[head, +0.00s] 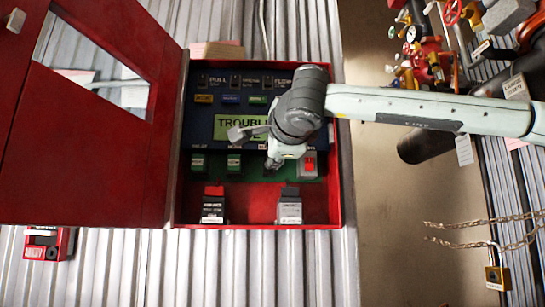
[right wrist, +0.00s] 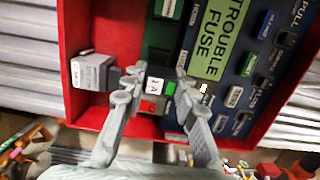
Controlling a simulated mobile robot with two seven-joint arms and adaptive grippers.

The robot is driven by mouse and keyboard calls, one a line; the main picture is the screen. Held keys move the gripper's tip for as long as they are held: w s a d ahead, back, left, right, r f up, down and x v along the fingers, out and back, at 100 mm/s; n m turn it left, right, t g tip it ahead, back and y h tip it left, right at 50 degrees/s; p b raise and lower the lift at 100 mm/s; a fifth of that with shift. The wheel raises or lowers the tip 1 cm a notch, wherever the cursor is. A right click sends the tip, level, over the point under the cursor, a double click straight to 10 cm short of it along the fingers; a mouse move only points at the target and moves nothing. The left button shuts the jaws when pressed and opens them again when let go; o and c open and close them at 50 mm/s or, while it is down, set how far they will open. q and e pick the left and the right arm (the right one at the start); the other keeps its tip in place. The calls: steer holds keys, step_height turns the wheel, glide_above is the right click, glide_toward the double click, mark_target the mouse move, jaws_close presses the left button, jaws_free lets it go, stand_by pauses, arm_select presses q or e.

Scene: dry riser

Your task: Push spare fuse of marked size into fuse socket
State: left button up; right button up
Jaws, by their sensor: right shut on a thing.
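My right gripper (head: 275,163) reaches into the open red cabinet from the right, in front of the lower part of the panel. In the right wrist view its two fingers (right wrist: 157,80) are closed on a small fuse with a white, marked face (right wrist: 155,83) and a green part beside it. The fuse is close to the green strip (head: 250,166); I cannot tell whether it touches a socket. A red-faced block (head: 308,165) sits just right of the gripper. The display (head: 232,125) reads TROUBLE and FUSE. My left gripper is not in view.
A black block (head: 213,207) and a grey block (head: 289,208) stand on the cabinet floor. The red door (head: 80,120) hangs open at left. Red valves (head: 425,55) and a chained padlock (head: 497,277) are at right.

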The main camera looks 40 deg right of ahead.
steer(key=shift+s+f+b, duration=0.1)
steer(key=shift+b, duration=0.2)
steer(key=shift+w, duration=0.2)
steer(key=shift+d+p+x, duration=0.2)
steer(key=shift+p+x, duration=0.05)
steer(key=shift+x, duration=1.15)
steer(key=shift+d+p+x, duration=0.15)
steer(key=shift+p+x, duration=0.1)
steer(key=shift+x, duration=1.1)
steer(key=shift+s+b, duration=0.2)
steer(key=shift+b, duration=0.4)
steer(key=shift+p+x, duration=0.3)
steer(key=shift+x, duration=1.5)
steer(key=o, duration=1.1)
steer(key=shift+s+d, duration=0.1)
steer(key=shift+d, duration=0.1)
steer(key=shift+c, duration=0.2)
